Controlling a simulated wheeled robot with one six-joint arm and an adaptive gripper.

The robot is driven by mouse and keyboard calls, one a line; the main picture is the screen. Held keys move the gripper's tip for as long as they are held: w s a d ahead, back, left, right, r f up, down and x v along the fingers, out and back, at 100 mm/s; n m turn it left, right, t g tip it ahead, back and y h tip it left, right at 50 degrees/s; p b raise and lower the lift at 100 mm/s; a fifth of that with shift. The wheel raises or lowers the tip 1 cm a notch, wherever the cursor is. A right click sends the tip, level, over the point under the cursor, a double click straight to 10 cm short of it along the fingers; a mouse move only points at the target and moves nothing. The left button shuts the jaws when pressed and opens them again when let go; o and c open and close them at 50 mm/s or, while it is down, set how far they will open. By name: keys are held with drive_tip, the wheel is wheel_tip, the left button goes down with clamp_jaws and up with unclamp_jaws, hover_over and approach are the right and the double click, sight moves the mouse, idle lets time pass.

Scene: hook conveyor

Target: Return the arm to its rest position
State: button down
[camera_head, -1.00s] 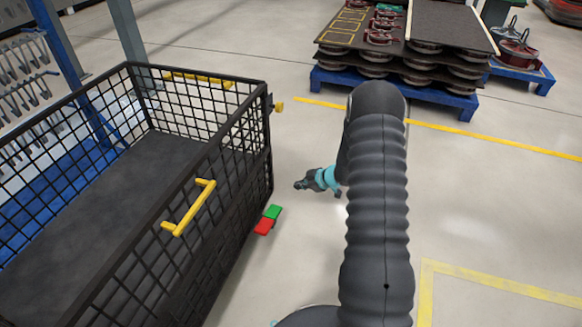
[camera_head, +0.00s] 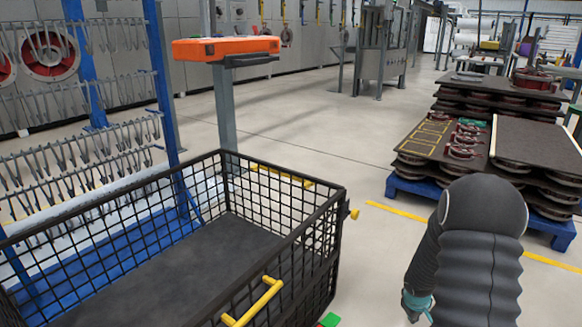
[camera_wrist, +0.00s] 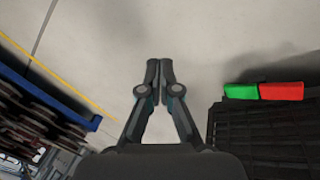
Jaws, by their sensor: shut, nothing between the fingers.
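My gripper shows in the wrist view (camera_wrist: 160,75), its two dark fingers shut together with nothing between them, over bare floor. In the head view only its teal and dark end (camera_head: 416,303) shows, low at the picture's bottom edge. It hangs beside my grey ribbed arm, to the right of a black mesh cart and apart from it.
The black mesh cart (camera_head: 335,262) has yellow handles and looks empty. Red and green pedals (camera_wrist: 282,91) show at its base. A blue pallet (camera_head: 404,190) with stacked boards and parts stands at right. Hook racks (camera_head: 85,150) stand at left. An orange-topped post (camera_head: 226,48) stands behind the cart.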

drive_tip(key=s+a+r+m+t+y, duration=0.1)
drive_tip(key=s+a+r, duration=0.5)
drive_tip(key=s+r, duration=0.3)
drive_tip(key=s+a+r+m+t+p, duration=0.1)
drive_tip(key=s+a+r, duration=0.6)
drive_tip(key=r, duration=0.8)
drive_tip(key=s+a+r+m+y+p, duration=0.1)
drive_tip(key=s+a+r+m, duration=0.1)
drive_tip(key=s+a+r, duration=0.5)
drive_tip(key=s+r, duration=0.4)
drive_tip(key=r, duration=0.1)
drive_tip(key=shift+a+t+y, duration=0.15)
drive_tip(key=shift+t+y, duration=0.15)
drive_tip(key=shift+t, duration=0.1)
